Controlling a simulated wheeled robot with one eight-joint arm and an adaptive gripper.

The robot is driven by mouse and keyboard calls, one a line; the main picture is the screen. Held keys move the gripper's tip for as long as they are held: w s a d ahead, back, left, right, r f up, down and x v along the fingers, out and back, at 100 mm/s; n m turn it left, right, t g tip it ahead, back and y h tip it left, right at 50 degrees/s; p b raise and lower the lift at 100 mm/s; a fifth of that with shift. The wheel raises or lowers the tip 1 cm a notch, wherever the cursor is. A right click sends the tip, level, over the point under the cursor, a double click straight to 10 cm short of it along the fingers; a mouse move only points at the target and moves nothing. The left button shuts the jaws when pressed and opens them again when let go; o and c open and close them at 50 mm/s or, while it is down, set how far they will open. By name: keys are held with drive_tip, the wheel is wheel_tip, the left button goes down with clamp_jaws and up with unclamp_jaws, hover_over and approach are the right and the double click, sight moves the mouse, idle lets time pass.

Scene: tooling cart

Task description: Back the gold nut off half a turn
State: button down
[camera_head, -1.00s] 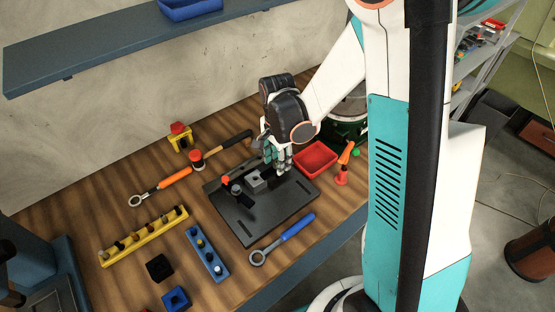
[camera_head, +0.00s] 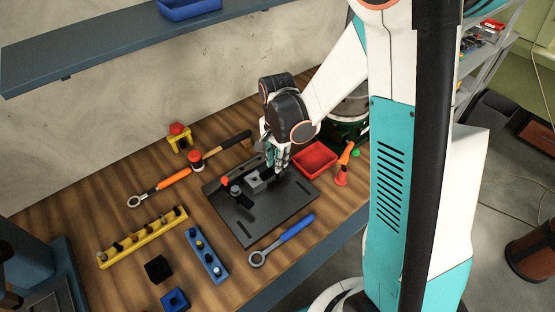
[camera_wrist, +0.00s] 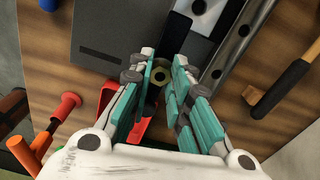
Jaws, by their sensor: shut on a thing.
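The gold nut (camera_wrist: 161,75) shows in the wrist view as a small brassy ring with a dark centre, between my two teal-padded fingers. My gripper (camera_wrist: 163,62) is shut on it, with a finger on each side. In the head view my gripper (camera_head: 277,166) points down at the back right part of the dark plate (camera_head: 245,225), and its fingers hide the nut. The nut's thread and seat cannot be made out.
A grey block (camera_head: 254,181) and a dark post (camera_head: 236,188) stand on the plate left of my gripper. A red bin (camera_head: 316,158) and an orange-red tool (camera_head: 343,172) are to the right. A blue-handled wrench (camera_head: 293,228) lies in front; an orange-handled one (camera_head: 174,179) lies left.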

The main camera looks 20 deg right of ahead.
drive_tip(key=shift+s+n+b, duration=0.1)
drive_tip(key=shift+n+b, duration=0.55)
drive_tip(key=shift+n, duration=1.65)
drive_tip(key=c, duration=1.5)
unclamp_jaws()
drive_tip(key=shift+a, duration=0.1)
drive_tip(key=shift+o, duration=0.2)
wheel_tip(320, 180, up, 12)
